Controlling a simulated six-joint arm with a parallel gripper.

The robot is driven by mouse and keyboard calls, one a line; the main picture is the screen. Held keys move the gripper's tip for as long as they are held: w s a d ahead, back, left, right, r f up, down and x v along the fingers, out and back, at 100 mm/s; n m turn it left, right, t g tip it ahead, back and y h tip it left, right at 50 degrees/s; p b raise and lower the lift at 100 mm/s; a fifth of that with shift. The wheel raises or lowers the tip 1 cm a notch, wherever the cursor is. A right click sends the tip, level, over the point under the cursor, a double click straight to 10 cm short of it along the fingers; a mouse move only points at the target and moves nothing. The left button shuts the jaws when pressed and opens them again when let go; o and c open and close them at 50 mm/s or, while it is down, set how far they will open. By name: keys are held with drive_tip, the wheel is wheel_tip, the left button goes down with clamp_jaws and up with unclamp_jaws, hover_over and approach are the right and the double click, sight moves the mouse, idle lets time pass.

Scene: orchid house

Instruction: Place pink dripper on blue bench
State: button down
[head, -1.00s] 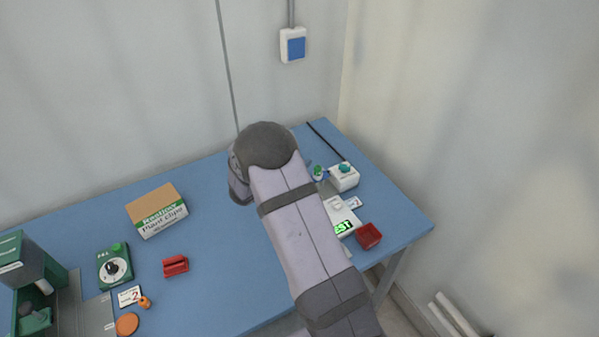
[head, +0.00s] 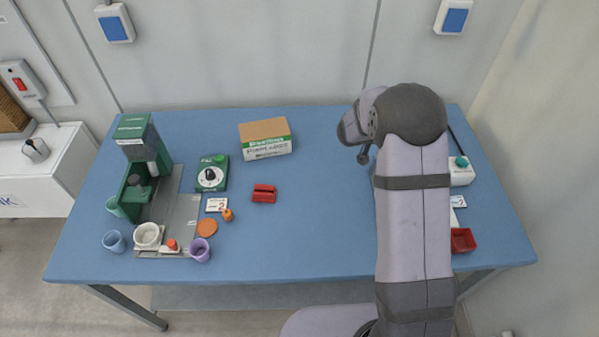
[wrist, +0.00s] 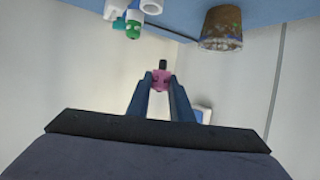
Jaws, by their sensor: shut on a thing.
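My gripper (wrist: 160,82) is shut on the pink dripper (wrist: 159,75), which has a dark tip and shows between the two blue-grey fingers in the wrist view. In the head view my forearm and wrist hide the gripper and the dripper. The blue bench (head: 320,220) fills the middle of the head view, and its surface shows along the top of the wrist view (wrist: 180,17). The dripper appears apart from the bench surface, against the pale wall behind.
A cardboard box (head: 266,138), red block (head: 264,194), green dial unit (head: 212,173) and orange disc (head: 207,227) lie left of centre. Cups and a green machine (head: 137,150) stand further left. A red tray (head: 462,240) is at right. The bench's middle is clear.

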drive_tip(key=w+a+f+n+t+y+b, duration=0.1)
drive_tip(key=w+a+f+n+t+b, duration=0.1)
drive_tip(key=w+a+f+b, duration=0.4)
drive_tip(key=n+t+y+b, duration=0.1)
drive_tip(key=n+y+b, duration=0.1)
drive_tip(key=b, duration=0.6)
hover_over(347, 150)
drive_tip(key=f, duration=0.2)
drive_tip(key=shift+t, duration=0.3)
drive_tip(key=shift+f+b, duration=0.4)
drive_tip(key=shift+f, duration=4.35)
drive_tip(key=shift+f, duration=0.15)
drive_tip(key=c, duration=1.6)
unclamp_jaws()
drive_tip(key=shift+s+a+r, duration=0.1)
drive_tip(key=shift+r, duration=0.15)
drive_tip(key=b+v, duration=0.1)
drive_tip(key=v, duration=1)
drive_tip(key=shift+s+a+r, duration=0.1)
drive_tip(key=shift+s+a, duration=0.1)
